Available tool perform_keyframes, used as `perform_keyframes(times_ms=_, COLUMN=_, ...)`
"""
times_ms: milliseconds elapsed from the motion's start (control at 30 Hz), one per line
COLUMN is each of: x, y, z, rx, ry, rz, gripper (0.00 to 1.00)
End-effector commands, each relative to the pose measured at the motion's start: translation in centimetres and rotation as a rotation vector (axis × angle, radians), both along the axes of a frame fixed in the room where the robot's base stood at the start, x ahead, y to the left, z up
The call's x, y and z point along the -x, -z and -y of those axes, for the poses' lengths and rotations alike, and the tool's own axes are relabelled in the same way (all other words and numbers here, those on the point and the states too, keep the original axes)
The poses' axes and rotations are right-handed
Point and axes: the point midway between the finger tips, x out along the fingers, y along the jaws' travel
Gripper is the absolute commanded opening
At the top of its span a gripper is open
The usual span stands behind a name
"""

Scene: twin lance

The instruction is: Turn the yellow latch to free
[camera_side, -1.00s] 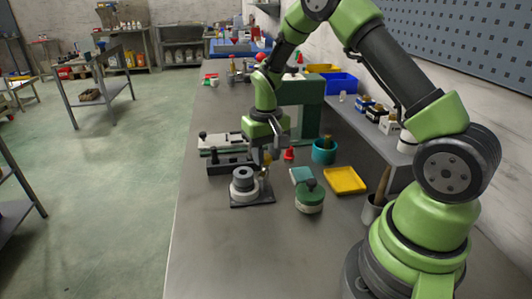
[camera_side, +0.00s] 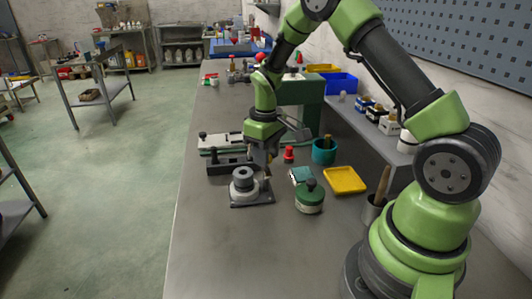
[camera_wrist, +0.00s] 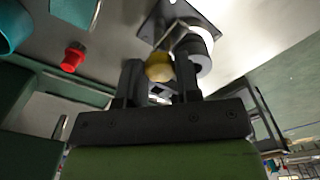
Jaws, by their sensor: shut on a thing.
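The yellow latch (camera_wrist: 159,67) shows as a rounded knob between my two fingers in the wrist view. My gripper (camera_wrist: 158,78) is shut on it, one finger on each side. The latch sits beside a round grey and white fixture (camera_wrist: 199,48) on a dark base plate (camera_wrist: 150,27). In the side view my gripper (camera_side: 264,160) points down just behind the fixture (camera_side: 243,181), whose base plate (camera_side: 260,199) lies on the bench. The latch is mostly hidden by the fingers there.
A dark block rail (camera_side: 228,166) lies close behind the fixture. To the right are a red knob (camera_side: 289,154), a teal cup (camera_side: 324,153), a green-topped jar (camera_side: 309,200) and a yellow tray (camera_side: 345,181). The bench front (camera_side: 230,255) is clear.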

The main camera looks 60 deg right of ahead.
Motion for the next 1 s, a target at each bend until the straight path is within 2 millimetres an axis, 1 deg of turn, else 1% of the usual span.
perform_keyframes(times_ms=267, x=-0.2, y=-0.1, z=0.1, rx=0.003, ry=-0.004, rz=0.007, gripper=0.08)
perform_keyframes(times_ms=300, x=-0.2, y=-0.1, z=0.1, rx=0.003, ry=-0.004, rz=0.007, gripper=0.34)
perform_keyframes(times_ms=367, x=-0.2, y=-0.1, z=0.1, rx=0.003, ry=-0.003, rz=0.007, gripper=0.47)
perform_keyframes(times_ms=400, x=-0.1, y=-0.1, z=0.0, rx=0.003, ry=-0.003, rz=0.006, gripper=0.57)
perform_keyframes(times_ms=667, x=-0.1, y=-0.1, z=0.0, rx=0.001, ry=-0.001, rz=0.003, gripper=0.57)
perform_keyframes(times_ms=767, x=-0.1, y=-0.6, z=0.0, rx=0.002, ry=-0.001, rz=0.005, gripper=0.57)
perform_keyframes(times_ms=867, x=-0.2, y=-2.1, z=0.0, rx=0.002, ry=0.000, rz=0.008, gripper=0.57)
perform_keyframes(times_ms=1000, x=-0.2, y=-5.0, z=0.0, rx=0.003, ry=0.000, rz=0.011, gripper=0.57)
